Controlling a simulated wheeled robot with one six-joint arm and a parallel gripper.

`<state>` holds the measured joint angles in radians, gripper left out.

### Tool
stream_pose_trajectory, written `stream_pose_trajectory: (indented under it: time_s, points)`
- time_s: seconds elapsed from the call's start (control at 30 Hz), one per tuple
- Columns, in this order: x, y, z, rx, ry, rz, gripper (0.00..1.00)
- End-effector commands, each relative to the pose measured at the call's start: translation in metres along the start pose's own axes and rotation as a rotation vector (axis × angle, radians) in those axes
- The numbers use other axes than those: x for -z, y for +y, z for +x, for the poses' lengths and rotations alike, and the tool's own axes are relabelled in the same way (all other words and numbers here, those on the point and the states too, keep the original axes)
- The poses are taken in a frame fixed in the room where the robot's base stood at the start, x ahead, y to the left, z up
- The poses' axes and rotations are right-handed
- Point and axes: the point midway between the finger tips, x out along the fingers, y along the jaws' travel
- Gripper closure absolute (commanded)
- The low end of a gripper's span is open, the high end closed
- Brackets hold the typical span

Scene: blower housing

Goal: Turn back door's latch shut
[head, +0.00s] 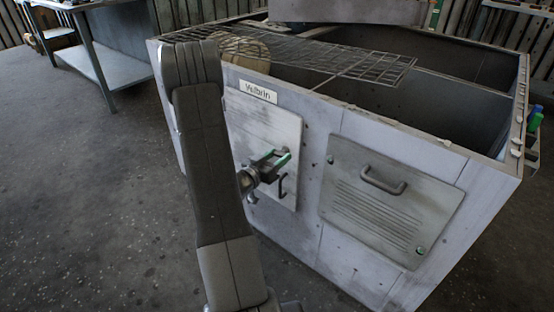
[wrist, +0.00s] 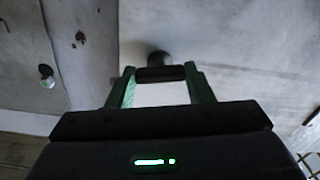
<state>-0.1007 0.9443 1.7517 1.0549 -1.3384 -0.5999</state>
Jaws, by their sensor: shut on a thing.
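The fingers are shut on this bar. In the head view my gripper and arm mostly hide the latch. A dark handle (head: 283,187) sits just below the fingers.
A second panel (head: 390,200) with a bar handle and slots is to the right. The housing (head: 475,190) is open on top, with a wire grid (head: 320,58) across it. A workbench (head: 110,68) stands at the far left. The floor on the left is clear.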

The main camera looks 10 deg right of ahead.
Motion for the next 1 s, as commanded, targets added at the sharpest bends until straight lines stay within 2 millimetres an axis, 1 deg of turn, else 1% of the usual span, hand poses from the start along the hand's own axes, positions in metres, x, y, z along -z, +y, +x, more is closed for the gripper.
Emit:
stream_pose_trajectory:
  time_s: [0.03, 0.2, 0.3, 0.63, 0.67, 0.7, 0.77, 1.0]
  points:
    - [-0.0048, -0.0013, 0.0003, 0.000, 0.002, 0.041, 0.76]
    - [-0.0037, -0.0012, 0.0004, 0.000, 0.003, 0.171, 0.76]
    - [-0.0024, -0.0009, 0.0003, 0.001, 0.002, 0.216, 0.76]
    - [-0.0003, -0.0003, 0.0002, 0.000, 0.001, 0.233, 0.76]
    - [-0.0003, -0.0003, 0.0002, 0.000, 0.001, 0.233, 0.51]
    - [-0.0003, -0.0003, 0.0002, 0.000, 0.001, 0.233, 0.43]
    - [-0.0003, -0.0003, 0.0002, 0.000, 0.001, 0.232, 0.31]
    - [-0.0003, -0.0002, 0.0001, 0.000, 0.001, 0.231, 0.31]
